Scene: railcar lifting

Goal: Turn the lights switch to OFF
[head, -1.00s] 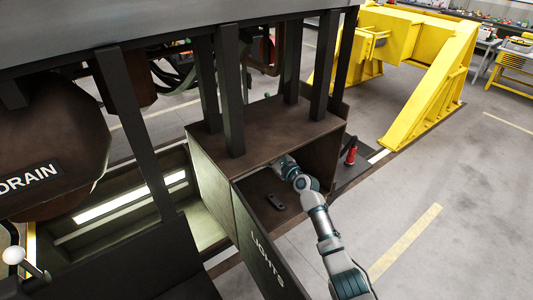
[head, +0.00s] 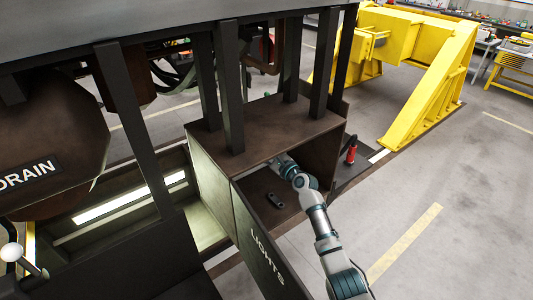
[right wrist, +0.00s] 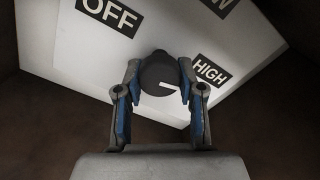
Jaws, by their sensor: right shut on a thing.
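The lights switch is a round dark knob (right wrist: 158,70) on a white plate (right wrist: 75,55), seen in the right wrist view. The plate has the labels OFF (right wrist: 110,14) and HIGH (right wrist: 209,71), and a third label cut off at the top. The knob's white mark points right, roughly toward HIGH. My right gripper (right wrist: 160,76) is shut on the knob, one finger on each side. In the head view my right arm reaches into the open box, and the box top hides its fingertips and the knob. My left gripper is not in view.
The brown box (head: 270,125) has an open door marked LIGHTS (head: 258,255) at my arm's left. A small dark part (head: 275,200) is inside the box. A red-handled item (head: 351,154) stands to the right. Dark posts rise above the box. The floor at right is clear.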

